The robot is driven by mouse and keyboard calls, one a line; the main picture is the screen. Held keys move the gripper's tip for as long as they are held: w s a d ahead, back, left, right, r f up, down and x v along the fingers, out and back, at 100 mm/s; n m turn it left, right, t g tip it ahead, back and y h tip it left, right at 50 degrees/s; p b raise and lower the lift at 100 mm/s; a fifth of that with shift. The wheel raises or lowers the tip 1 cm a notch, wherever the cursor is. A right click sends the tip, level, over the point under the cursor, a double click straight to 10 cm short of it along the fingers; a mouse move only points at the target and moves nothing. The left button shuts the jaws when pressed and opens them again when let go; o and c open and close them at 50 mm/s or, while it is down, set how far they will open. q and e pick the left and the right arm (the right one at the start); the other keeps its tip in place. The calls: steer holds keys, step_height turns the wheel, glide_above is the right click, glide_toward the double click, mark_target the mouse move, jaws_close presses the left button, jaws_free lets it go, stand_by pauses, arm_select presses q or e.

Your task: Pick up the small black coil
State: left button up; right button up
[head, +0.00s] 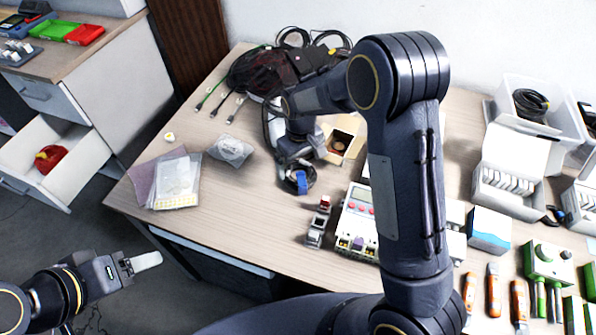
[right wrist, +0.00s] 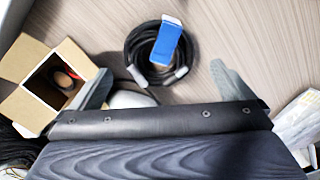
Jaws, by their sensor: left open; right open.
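The small black coil (right wrist: 136,48) lies on the wooden table with a blue tag (right wrist: 166,42) across its right side and two grey connector ends at its near edge. In the head view the coil (head: 311,176) is partly hidden under my right gripper (head: 297,170), and its blue tag shows. In the right wrist view my right gripper (right wrist: 166,88) is open, with its grey fingers apart on either side of the coil's near end and nothing between them. I cannot tell its exact height. My left gripper (head: 147,262) is open and empty, off the table's left front.
An open cardboard box (head: 341,138) stands close to the coil. A clear bag (head: 230,149) lies to the left. A white device (head: 357,213) is in front. A larger cable pile (head: 262,72) is at the back. White boxes (head: 505,178) and orange-handled tools (head: 493,290) are at right.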

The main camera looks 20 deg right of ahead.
mark_target(300, 174)
steer(key=f, duration=0.4)
steer(key=f+p, duration=0.1)
steer(key=f, duration=0.1)
steer(key=shift+w+d+f, duration=0.1)
steer(key=shift+w+f, duration=0.15)
steer(key=shift+w, duration=0.05)
steer(key=c, duration=0.8)
steer(key=shift+r, duration=0.15)
